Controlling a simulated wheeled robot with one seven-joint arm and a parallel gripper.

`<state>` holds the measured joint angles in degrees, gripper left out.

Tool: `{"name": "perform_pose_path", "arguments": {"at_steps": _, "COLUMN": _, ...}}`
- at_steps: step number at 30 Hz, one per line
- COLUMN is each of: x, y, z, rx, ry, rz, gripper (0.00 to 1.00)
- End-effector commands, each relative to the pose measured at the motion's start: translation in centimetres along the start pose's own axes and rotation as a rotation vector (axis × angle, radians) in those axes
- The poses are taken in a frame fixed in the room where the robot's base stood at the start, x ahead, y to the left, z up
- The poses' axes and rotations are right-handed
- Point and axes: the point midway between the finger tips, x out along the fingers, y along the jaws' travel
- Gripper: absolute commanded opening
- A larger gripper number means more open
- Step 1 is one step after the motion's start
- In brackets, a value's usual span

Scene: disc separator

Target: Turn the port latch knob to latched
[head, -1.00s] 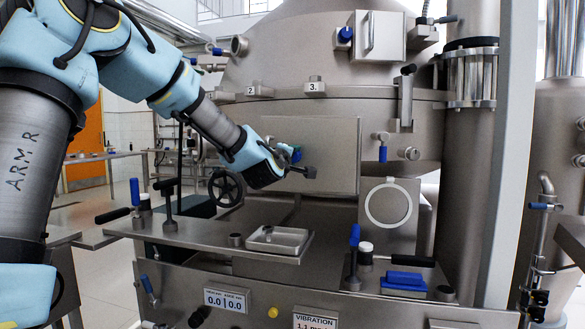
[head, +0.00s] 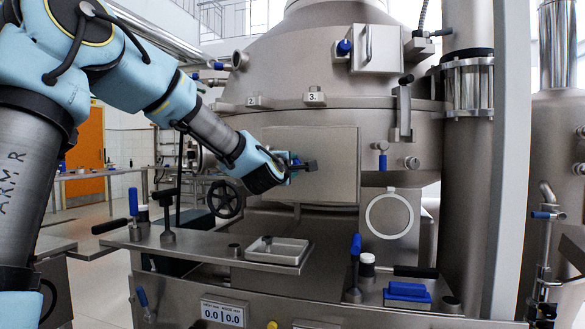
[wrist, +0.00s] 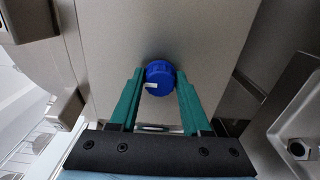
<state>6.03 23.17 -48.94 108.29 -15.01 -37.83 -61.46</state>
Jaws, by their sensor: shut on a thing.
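The port latch knob (wrist: 159,73) is a round, ribbed blue knob with a small white mark on its left side, in the upper middle of the wrist view. It sits against a flat grey metal panel (wrist: 195,30). My gripper (wrist: 160,82) has its two teal fingers on either side of the knob and is shut on it. In the head view my gripper (head: 293,164) is at the front of the square grey port panel (head: 338,172) on the large vessel. There the knob is mostly hidden by my gripper.
Below are a bench with a shallow metal tray (head: 275,250), a black handwheel (head: 225,198) and a round ring (head: 389,214). Blue-handled levers (head: 355,246) stand at the bench front.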

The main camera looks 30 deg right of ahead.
Motion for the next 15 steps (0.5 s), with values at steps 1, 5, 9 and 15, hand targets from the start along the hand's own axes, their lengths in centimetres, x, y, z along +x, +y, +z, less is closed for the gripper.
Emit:
{"name": "perform_pose_path", "arguments": {"at_steps": 1, "x": 0.01, "y": -0.01, "z": -0.09, "rx": -0.002, "ry": 0.002, "rz": 0.000, "gripper": 0.00}}
{"name": "perform_pose_path", "arguments": {"at_steps": 5, "x": 0.01, "y": -0.01, "z": -0.10, "rx": -0.002, "ry": 0.002, "rz": 0.000, "gripper": 0.49}}
{"name": "perform_pose_path", "arguments": {"at_steps": 9, "x": 0.01, "y": -0.02, "z": -0.07, "rx": -0.001, "ry": 0.002, "rz": 0.000, "gripper": 0.64}}
{"name": "perform_pose_path", "arguments": {"at_steps": 15, "x": 0.00, "y": -0.02, "z": -0.04, "rx": 0.000, "ry": 0.001, "rz": 0.000, "gripper": 0.78}}
